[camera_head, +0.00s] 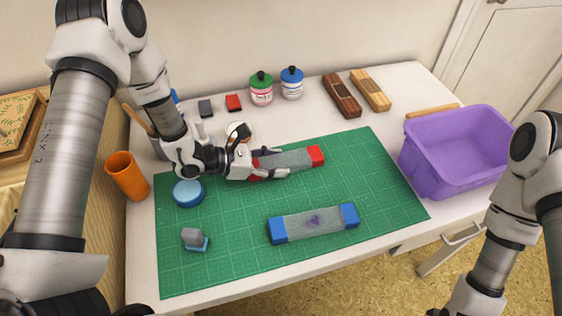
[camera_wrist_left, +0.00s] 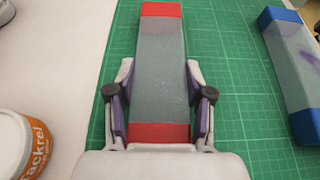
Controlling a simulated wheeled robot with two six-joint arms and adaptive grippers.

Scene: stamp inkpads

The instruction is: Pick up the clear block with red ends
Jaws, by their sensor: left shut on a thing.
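The clear block with red ends (camera_head: 297,160) lies along the far part of the green cutting mat (camera_head: 235,258), and my left gripper (camera_head: 270,163) is around its left end. In the left wrist view the block (camera_wrist_left: 160,75) runs away from me, with one finger on each long side near the closer red end. The left gripper (camera_wrist_left: 160,108) is shut on it. I cannot tell whether the block is off the mat. A similar clear block with blue ends (camera_head: 312,222) lies nearer on the mat; it also shows in the left wrist view (camera_wrist_left: 295,70). My right gripper is out of view.
A purple bin (camera_head: 455,165) stands at the right. An orange cup (camera_head: 126,176), a round blue-lidded tin (camera_head: 188,193) and a small stamp (camera_head: 195,240) are at the left. Two jars (camera_head: 261,92) and wooden blocks (camera_head: 342,96) line the back. The mat's right side is clear.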

